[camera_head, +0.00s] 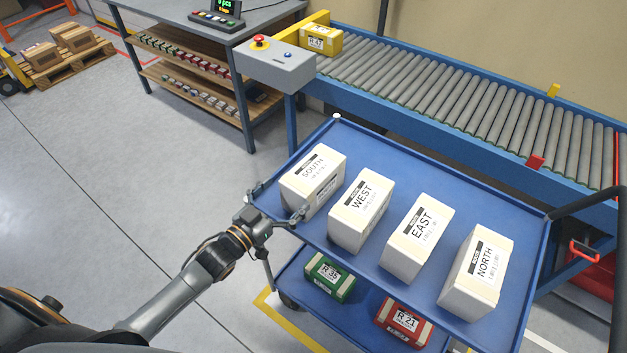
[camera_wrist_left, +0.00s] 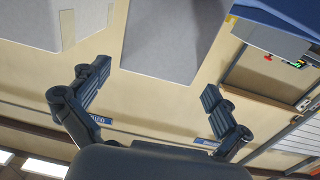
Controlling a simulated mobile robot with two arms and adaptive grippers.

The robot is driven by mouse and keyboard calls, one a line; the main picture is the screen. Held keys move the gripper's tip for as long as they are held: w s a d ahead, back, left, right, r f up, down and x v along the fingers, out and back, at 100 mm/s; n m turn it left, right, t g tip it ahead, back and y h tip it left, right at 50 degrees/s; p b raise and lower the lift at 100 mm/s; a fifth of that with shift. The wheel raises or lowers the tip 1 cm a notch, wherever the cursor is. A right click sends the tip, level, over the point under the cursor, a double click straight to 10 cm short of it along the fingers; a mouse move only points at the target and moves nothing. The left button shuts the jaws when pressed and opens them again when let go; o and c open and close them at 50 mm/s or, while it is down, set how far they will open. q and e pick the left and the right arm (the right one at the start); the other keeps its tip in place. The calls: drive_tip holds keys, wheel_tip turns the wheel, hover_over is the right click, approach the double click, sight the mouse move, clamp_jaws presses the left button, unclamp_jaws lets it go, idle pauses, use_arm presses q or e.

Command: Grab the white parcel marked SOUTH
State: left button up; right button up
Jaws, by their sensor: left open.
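The white parcel marked SOUTH (camera_head: 325,190) stands at the left end of a row of white parcels on the blue cart's top shelf (camera_head: 345,133). My left gripper (camera_head: 277,206) is open at the shelf's left edge, just in front of this parcel, with nothing between its fingers. One finger is close to the parcel's lower front corner; I cannot tell whether they touch. In the left wrist view, which is upside down, a pale parcel (camera_wrist_left: 165,40), apparently SOUTH, lies beyond the open fingers (camera_wrist_left: 155,88). My right gripper is not in view.
Parcels WEST (camera_head: 350,225), EAST (camera_head: 408,250) and NORTH (camera_head: 472,285) stand to the right with narrow gaps. A green box (camera_head: 328,278) and a red box (camera_head: 403,322) are on the lower shelf. A roller conveyor (camera_head: 455,100) and grey control box (camera_head: 275,68) are behind.

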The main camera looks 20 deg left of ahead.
sight(307, 174)
use_arm(q)
drive_tip(key=shift+x, duration=1.1)
drive_tip(key=shift+w+d+r+p, duration=0.15)
drive_tip(key=shift+w+d+p, duration=0.15)
drive_tip(key=shift+w, duration=0.15)
drive_tip(key=p+x, duration=0.1)
drive_tip(key=x, duration=0.2)
drive_tip(key=shift+w+d, duration=0.15)
drive_tip(key=shift+w, duration=0.1)
drive_tip(key=shift+w+d, duration=0.15)
drive_tip(key=shift+w, duration=0.25)
drive_tip(key=shift+s, duration=0.1)
drive_tip(key=c, duration=1.5)
drive_tip(key=shift+r, duration=0.1)
drive_tip(key=shift+c, duration=1.3)
